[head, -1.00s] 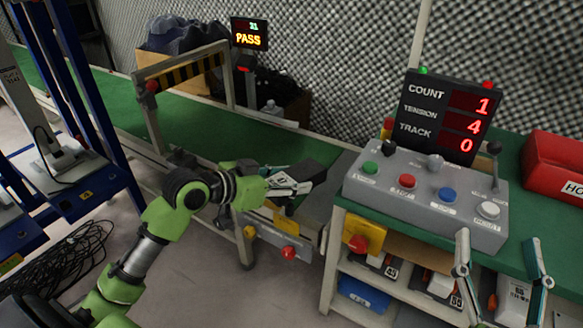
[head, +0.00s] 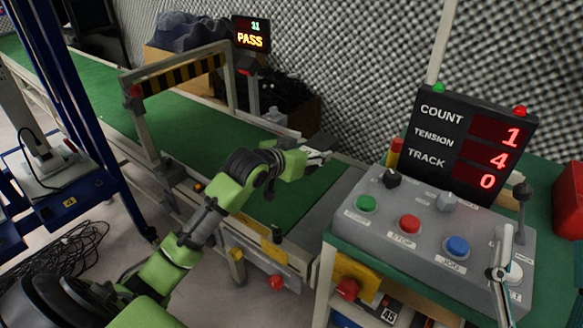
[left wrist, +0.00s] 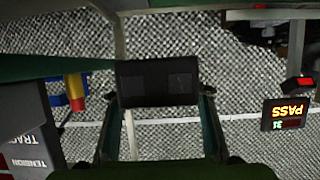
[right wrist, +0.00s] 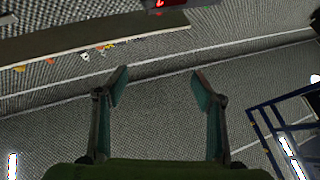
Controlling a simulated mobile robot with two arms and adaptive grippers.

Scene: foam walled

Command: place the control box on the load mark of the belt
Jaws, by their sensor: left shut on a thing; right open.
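The control box is a dark block; in the left wrist view the control box (left wrist: 157,83) sits between my left fingers. My left gripper (head: 318,150) is shut on it, over the near end of the green belt (head: 210,128), beside the console. In the head view the box (head: 322,142) is mostly hidden by the gripper. I cannot make out a load mark on the belt. My right gripper (head: 503,262) is in front of the console's right end; in the right wrist view it (right wrist: 160,90) is open and empty.
A grey control console (head: 430,230) with buttons and levers stands right of the belt end. A display (head: 465,145) stands behind it. A striped gate (head: 180,75) spans the belt. A PASS sign (head: 251,34) is beyond. A blue frame (head: 60,190) stands at left.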

